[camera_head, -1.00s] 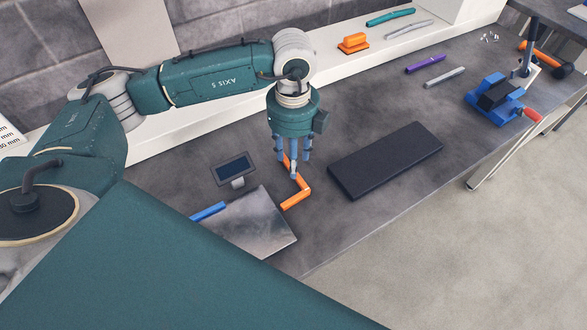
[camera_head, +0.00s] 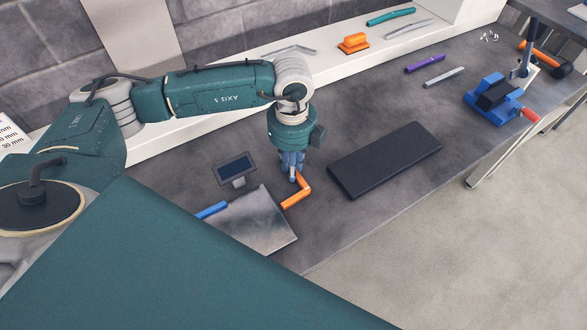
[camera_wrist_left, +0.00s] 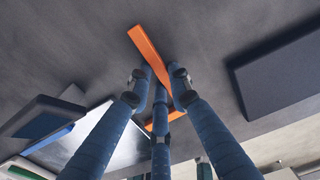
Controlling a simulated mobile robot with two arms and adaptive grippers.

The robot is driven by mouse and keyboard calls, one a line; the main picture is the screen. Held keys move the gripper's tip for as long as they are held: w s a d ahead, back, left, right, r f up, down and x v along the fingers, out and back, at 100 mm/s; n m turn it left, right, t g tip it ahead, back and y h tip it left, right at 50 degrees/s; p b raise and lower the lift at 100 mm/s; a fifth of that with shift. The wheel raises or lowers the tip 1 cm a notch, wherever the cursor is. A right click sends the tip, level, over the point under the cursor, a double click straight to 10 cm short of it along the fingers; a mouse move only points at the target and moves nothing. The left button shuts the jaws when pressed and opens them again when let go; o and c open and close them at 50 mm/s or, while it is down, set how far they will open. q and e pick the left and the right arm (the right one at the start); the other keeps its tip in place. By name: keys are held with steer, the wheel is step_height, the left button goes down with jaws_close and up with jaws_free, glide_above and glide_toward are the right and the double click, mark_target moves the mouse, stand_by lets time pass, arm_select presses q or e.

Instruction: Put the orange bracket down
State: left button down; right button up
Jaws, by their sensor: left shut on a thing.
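The orange bracket (camera_head: 305,190) is an L-shaped bar at the right edge of the metal plate, low over or on the dark bench top; I cannot tell if it touches. My left gripper (camera_head: 293,177) points straight down and is shut on one arm of the bracket, near its corner. Its fingers hide part of that arm in the head view. In the left wrist view the long orange arm of the bracket (camera_wrist_left: 148,48) runs out past the fingertips (camera_wrist_left: 160,80), and a piece shows between the fingers. My right gripper is in neither view.
A metal plate (camera_head: 255,230) with a blue bar (camera_head: 211,210) and a small screen (camera_head: 235,168) lie to the left. A black pad (camera_head: 386,160) lies to the right. A blue vise (camera_head: 493,98) stands farther right. Bench between bracket and pad is bare.

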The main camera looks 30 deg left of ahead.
arm_select(q)
steer(key=shift+r+b, duration=1.15)
steer(key=shift+r, duration=8.9)
steer(key=s+d+f+n, duration=0.2)
steer(key=n, duration=1)
steer(key=s+d+f+n, duration=0.2)
steer(key=n, duration=1)
steer(key=shift+s+d, duration=0.2)
steer(key=shift+s, duration=0.15)
